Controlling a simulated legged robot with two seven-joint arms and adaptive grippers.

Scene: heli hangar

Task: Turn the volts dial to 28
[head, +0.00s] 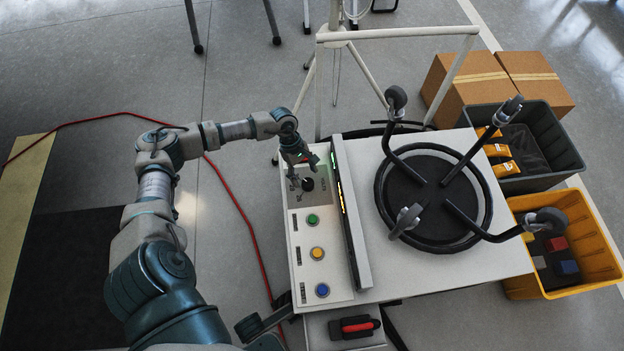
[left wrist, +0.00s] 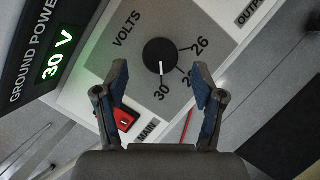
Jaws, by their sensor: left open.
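The volts dial is a round black knob (left wrist: 160,55) on a grey panel marked VOLTS, with 26, 28 and 30 around it. Its white pointer line points at 30. The ground power display (left wrist: 53,62) reads 30 V in green. In the head view the dial (head: 307,184) sits near the top of the cart's control panel. My left gripper (left wrist: 161,76) is open and empty, its fingers apart on either side of the dial's lower edge in the wrist view; contact cannot be told. In the head view this gripper (head: 296,178) is just above the panel. My right gripper is out of view.
A red main switch (left wrist: 125,119) is close to one finger. Green (head: 313,219), yellow (head: 317,253) and blue (head: 322,290) buttons line the panel. The raised display housing (head: 352,220) stands beside it. A black wheeled ring stand (head: 434,243) lies on the cart top.

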